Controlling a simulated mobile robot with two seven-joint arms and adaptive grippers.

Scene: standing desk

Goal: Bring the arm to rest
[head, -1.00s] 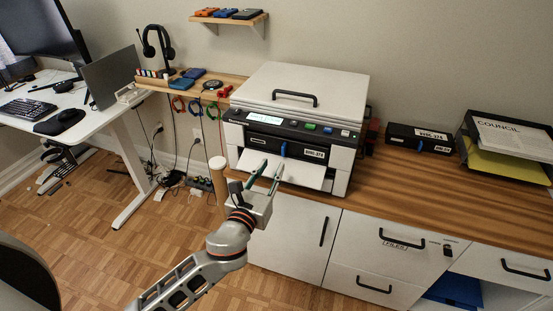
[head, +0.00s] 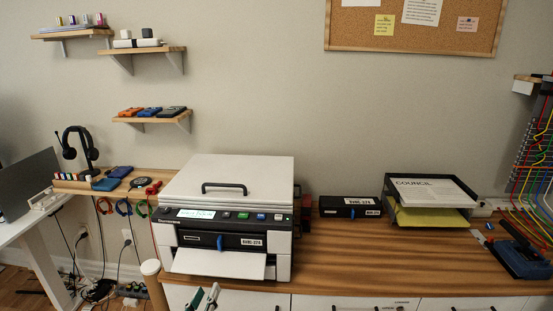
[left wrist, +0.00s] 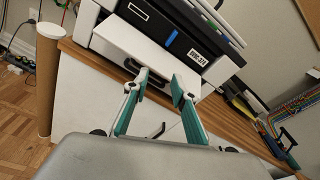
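My left gripper (head: 207,294) shows only by its fingertips at the bottom edge of the head view, in front of and below the printer (head: 227,218). In the left wrist view the green-and-grey fingers of my left gripper (left wrist: 159,80) are apart with nothing between them. Beyond them is the printer's white output tray (left wrist: 150,45), which looks empty. The rest of the left arm is out of the head view. My right gripper shows in neither view.
The wooden counter (head: 380,259) is mostly clear in the middle. A black labelled box (head: 345,207) and a paper tray (head: 430,216) stand at the back.

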